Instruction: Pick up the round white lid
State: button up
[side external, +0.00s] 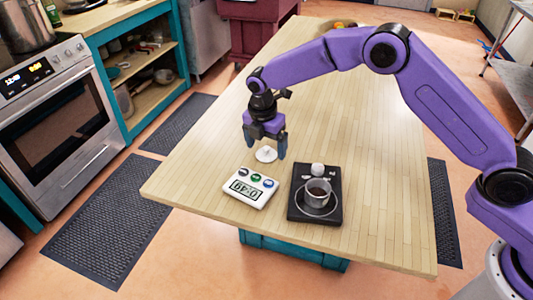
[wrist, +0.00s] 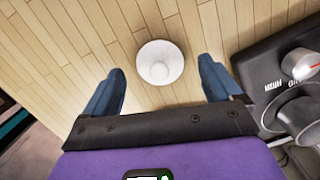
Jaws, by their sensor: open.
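The round white lid (side external: 266,155) lies flat on the wooden table, with a small knob on top. It also shows in the wrist view (wrist: 160,63), ahead of and roughly centred between the fingertips. My gripper (side external: 264,148) is open and points down over the lid, with one finger on each side of it. In the wrist view my gripper (wrist: 162,90) shows its two blue fingers wide apart, with nothing held between them. I cannot tell exactly how high the fingertips are above the table.
A white timer (side external: 250,188) lies just in front of the lid. A black hot plate (side external: 298,209) with a metal cup (side external: 316,194) of dark liquid stands to the right; its knob (wrist: 300,64) shows at the wrist view's right. The wooden table (side external: 200,160) is bare left of the lid.

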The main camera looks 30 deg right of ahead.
jog(key=shift+f, duration=0.65)
jog(key=c, duration=1.1)
jog(key=shift+r, duration=0.2)
